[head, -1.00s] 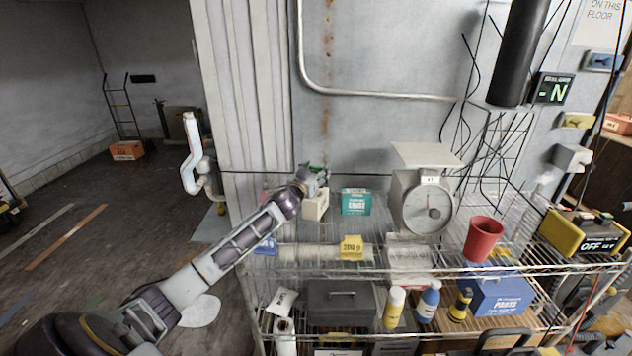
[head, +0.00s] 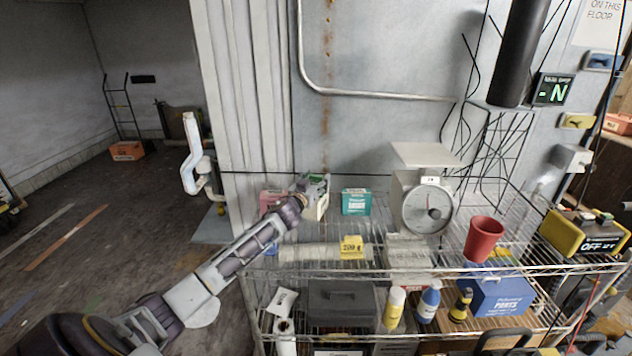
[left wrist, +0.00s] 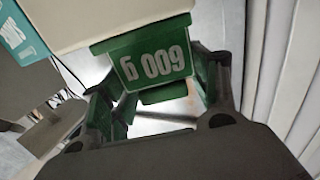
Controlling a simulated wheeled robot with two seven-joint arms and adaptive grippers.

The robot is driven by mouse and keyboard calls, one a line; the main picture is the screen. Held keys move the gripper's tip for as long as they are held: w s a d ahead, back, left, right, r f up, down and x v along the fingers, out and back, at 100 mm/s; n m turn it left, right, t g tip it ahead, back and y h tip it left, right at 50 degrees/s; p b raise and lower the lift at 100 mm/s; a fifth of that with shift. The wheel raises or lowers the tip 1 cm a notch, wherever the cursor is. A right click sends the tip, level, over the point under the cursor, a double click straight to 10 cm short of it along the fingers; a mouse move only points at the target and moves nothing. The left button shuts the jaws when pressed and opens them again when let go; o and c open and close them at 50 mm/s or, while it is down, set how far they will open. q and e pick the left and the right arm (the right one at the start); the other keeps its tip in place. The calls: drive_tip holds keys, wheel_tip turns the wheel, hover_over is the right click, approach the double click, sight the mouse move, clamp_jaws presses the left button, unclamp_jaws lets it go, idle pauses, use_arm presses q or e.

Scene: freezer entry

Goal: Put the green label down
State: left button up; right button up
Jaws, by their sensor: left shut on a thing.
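The green label (left wrist: 155,65) reads 600 g, upside down in the left wrist view. My left gripper (left wrist: 160,92) is shut on it, with a dark finger at each side. In the head view my left gripper (head: 313,184) is above the left part of the wire shelf's upper level (head: 480,266), by a cream box (head: 318,208). The label is too small there to make out clearly. In the left wrist view the cream box (left wrist: 110,18) is right beside the label; I cannot tell if they touch. My right gripper is not in view.
A teal box (head: 356,201) stands right of the cream box, and a pink box (head: 271,198) stands left of it. A yellow 200 g label (head: 351,247) is at the front. A scale (head: 425,205) and a red cup (head: 483,240) stand further right.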

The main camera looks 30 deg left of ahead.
sight(316, 180)
use_arm(q)
drive_tip(key=shift+f, duration=0.1)
drive_tip(key=o, duration=0.9)
drive_tip(key=shift+s+d, duration=0.1)
drive_tip(key=shift+s, duration=0.3)
drive_tip(key=shift+s+d, duration=0.1)
drive_tip(key=shift+s, duration=0.75)
drive_tip(key=shift+s+d, duration=0.2)
drive_tip(key=shift+s, duration=0.95)
drive_tip(key=s, duration=0.4)
drive_tip(key=s+d+b, duration=0.1)
drive_tip(key=s, duration=0.2)
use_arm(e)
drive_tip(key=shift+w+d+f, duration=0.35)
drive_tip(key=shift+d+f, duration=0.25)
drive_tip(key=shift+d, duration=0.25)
